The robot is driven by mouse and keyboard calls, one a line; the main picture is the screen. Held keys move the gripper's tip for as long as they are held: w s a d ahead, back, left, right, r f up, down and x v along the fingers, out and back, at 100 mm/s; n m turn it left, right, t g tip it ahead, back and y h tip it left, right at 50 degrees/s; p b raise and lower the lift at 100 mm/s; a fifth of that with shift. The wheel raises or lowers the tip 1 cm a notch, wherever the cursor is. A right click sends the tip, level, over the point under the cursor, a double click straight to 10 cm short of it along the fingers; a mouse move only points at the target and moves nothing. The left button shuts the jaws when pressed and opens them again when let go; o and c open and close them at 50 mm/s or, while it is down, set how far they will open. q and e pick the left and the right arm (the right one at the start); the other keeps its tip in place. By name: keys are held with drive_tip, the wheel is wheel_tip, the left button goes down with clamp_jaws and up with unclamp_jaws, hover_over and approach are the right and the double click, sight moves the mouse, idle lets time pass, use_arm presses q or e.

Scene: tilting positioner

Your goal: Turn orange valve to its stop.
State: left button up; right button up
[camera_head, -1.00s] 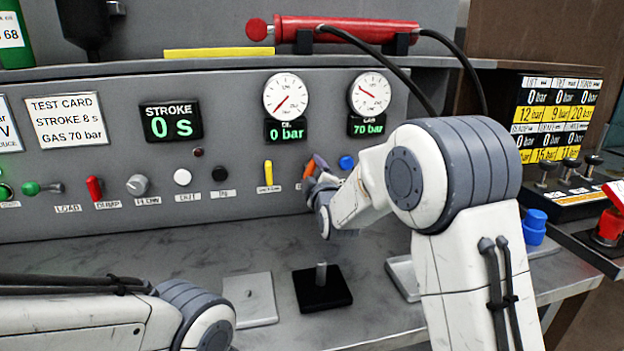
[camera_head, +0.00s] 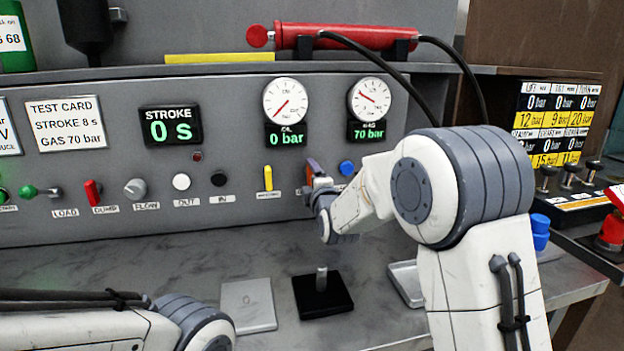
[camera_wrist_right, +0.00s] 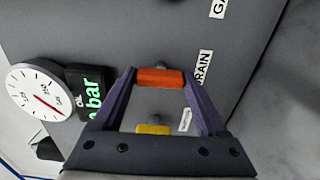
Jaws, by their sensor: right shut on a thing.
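The orange valve (camera_wrist_right: 160,78) has a short bar handle, seen in the right wrist view between my right gripper's fingertips (camera_wrist_right: 158,80). The purple fingers close on its two ends. In the head view only a sliver of the orange valve (camera_head: 308,174) shows on the grey panel; my right gripper (camera_head: 314,172) covers the rest. My left arm shows at the lower left of the head view, but its gripper is out of view.
A yellow lever (camera_head: 268,177) is left of the valve and a blue knob (camera_head: 346,167) right of it. Gauges read 0 bar and 70 bar above. A black block with a peg (camera_head: 322,297) stands on the bench below.

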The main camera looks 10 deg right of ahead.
drive_tip(key=shift+f, duration=0.1)
drive_tip(key=o, duration=1.3)
drive_tip(key=s, duration=1)
drive_tip(key=shift+s+d+b, duration=0.25)
drive_tip(key=shift+d+b, duration=0.15)
drive_tip(key=shift+b, duration=0.05)
